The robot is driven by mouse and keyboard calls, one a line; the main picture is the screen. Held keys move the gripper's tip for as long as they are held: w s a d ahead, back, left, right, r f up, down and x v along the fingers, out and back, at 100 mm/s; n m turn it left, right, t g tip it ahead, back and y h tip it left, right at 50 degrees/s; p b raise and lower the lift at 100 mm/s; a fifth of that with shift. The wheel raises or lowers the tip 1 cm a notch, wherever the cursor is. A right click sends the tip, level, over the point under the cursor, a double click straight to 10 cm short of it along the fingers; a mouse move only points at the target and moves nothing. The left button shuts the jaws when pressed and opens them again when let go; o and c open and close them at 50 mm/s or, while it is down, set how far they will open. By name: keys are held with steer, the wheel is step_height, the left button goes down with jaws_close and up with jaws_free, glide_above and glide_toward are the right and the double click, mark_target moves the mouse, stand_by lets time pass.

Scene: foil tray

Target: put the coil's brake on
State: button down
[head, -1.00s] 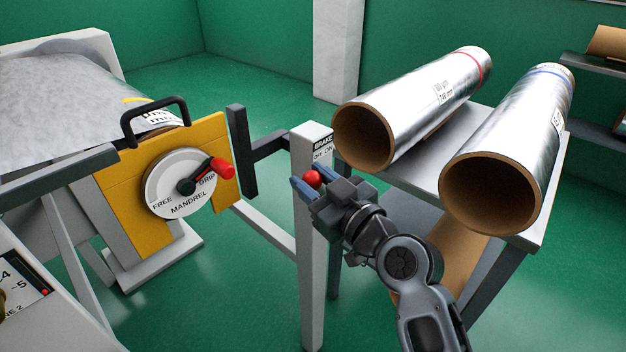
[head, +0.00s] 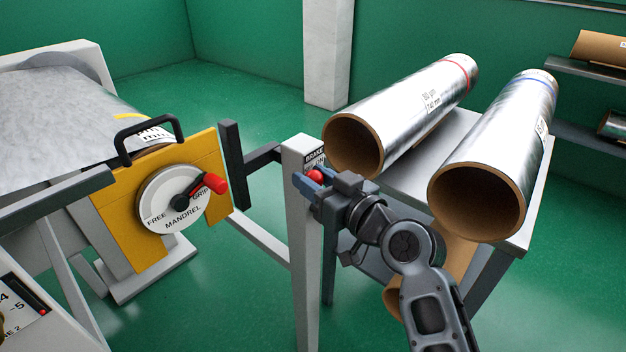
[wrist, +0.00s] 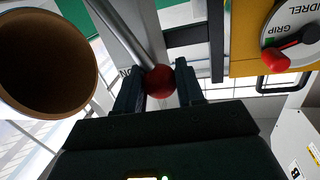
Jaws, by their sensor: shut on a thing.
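The brake post (head: 299,215) is a pale upright with a BRAKE label (head: 314,156) near its top. The OFF and ON marks are mostly covered in the head view. The brake lever's red ball knob (head: 314,176) is in front of the label, towards the post's right side. My gripper (head: 311,182) is shut on this knob. In the wrist view the knob (wrist: 159,81) is between the two dark fingers, with the lever's metal rod (wrist: 122,33) running up and left. The coil (head: 60,95) is at the left.
The yellow plate (head: 112,222) carries a mandrel dial (head: 165,208) with its red-ended handle (head: 215,183) towards GRIP. Two foil rolls, one red-banded (head: 415,105) and one blue-banded (head: 505,130), lie on a stand (head: 525,228) close to the right of my arm. Green floor shows behind the post.

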steer(key=c, duration=0.7)
jaws_free()
steer(key=shift+b+v, duration=0.5)
steer(key=shift+v, duration=3.45)
steer(key=shift+w, duration=0.1)
